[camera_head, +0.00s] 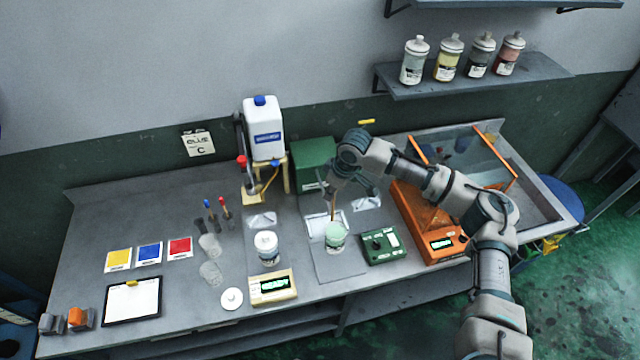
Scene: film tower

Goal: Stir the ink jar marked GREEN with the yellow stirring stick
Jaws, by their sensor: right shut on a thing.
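The ink jar (335,238) with pale green contents stands open on a grey mat near the middle of the bench. Its label is too small to read. My right gripper (331,188) is above the jar, shut on a thin yellowish-brown stirring stick (333,207). The stick points down, nearly upright, and its lower end reaches the jar's mouth. How deep it sits inside cannot be told. My left gripper is out of view.
A lidded white jar (266,247) stands left of the green jar, with a cream scale (273,287) in front. A green device (382,245) and an orange machine (440,240) are to the right. Red- and blue-topped sticks (216,212) stand in a holder at left.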

